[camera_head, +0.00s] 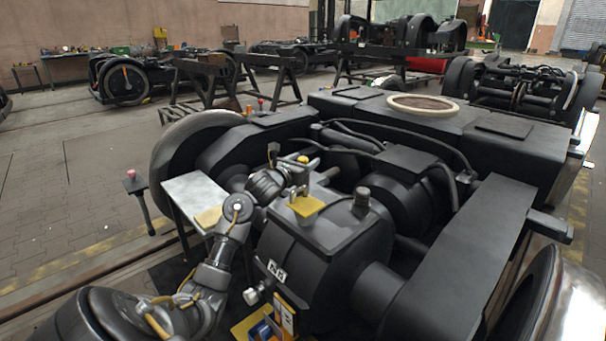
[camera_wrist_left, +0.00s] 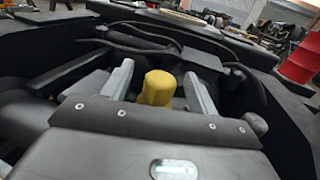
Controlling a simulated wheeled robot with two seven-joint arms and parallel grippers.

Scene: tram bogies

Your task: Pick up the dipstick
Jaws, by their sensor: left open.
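A yellow knob-like cap, apparently the dipstick's top, shows in the left wrist view (camera_wrist_left: 157,89), between the two grey fingers of my left gripper (camera_wrist_left: 160,76). Gaps show on both sides of the cap, so the fingers look apart from it. In the head view a small yellow cap (camera_head: 303,159) shows by my left gripper (camera_head: 300,173), above the bogie's dark housing. The gripper is open. Any rod below the cap is hidden. My right gripper is in neither view.
Dark cables (camera_head: 360,140) and bulky bogie parts lie beyond. A pale side table (camera_head: 196,190) stands left of the bogie. A red drum (camera_wrist_left: 298,57) shows far right in the wrist view.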

